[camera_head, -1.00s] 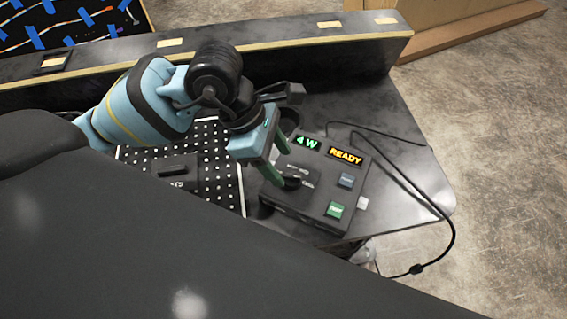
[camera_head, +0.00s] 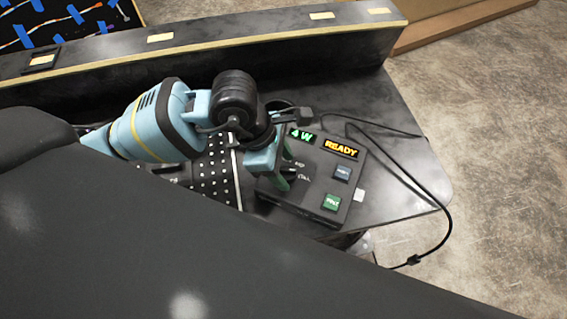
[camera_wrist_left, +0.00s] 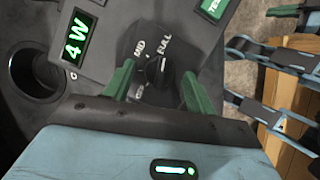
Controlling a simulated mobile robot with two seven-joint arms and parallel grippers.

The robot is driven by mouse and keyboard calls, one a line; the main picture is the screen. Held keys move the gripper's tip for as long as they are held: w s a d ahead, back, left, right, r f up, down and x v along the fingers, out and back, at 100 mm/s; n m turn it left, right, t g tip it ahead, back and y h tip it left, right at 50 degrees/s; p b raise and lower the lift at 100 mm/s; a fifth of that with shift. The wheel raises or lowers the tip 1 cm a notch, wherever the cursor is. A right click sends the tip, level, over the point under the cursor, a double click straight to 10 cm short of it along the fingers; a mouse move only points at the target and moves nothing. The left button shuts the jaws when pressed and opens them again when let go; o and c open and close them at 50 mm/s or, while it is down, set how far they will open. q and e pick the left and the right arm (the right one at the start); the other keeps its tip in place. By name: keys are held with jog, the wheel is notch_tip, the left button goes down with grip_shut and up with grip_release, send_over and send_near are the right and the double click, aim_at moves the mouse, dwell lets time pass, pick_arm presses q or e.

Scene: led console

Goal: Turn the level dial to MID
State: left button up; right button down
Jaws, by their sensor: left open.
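The level dial (camera_wrist_left: 157,72) is a black knob on the dark console (camera_head: 318,222). In the left wrist view the labels MID (camera_wrist_left: 139,48) and FULL (camera_wrist_left: 165,46) show beyond it. I cannot tell surely which label the knob points to. My left gripper (camera_head: 284,172) is over the dial in the head view. In the left wrist view its green fingers (camera_wrist_left: 157,90) stand open on both sides of the knob. I cannot tell whether they touch it. The display (camera_wrist_left: 76,38) reads 4 W.
The console carries an orange READY display (camera_head: 341,148), a blue button (camera_head: 342,173) and a green button (camera_head: 332,202). A perforated plate (camera_head: 222,172) lies left of it. A round dark cup (camera_wrist_left: 36,72) stands beside it. A black cable (camera_head: 414,177) runs over the table's right edge.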

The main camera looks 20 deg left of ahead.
pick_arm(q)
jog(key=shift+f, duration=0.1)
jog(key=c, duration=1)
pick_arm(e)
jog(key=shift+r, duration=0.1)
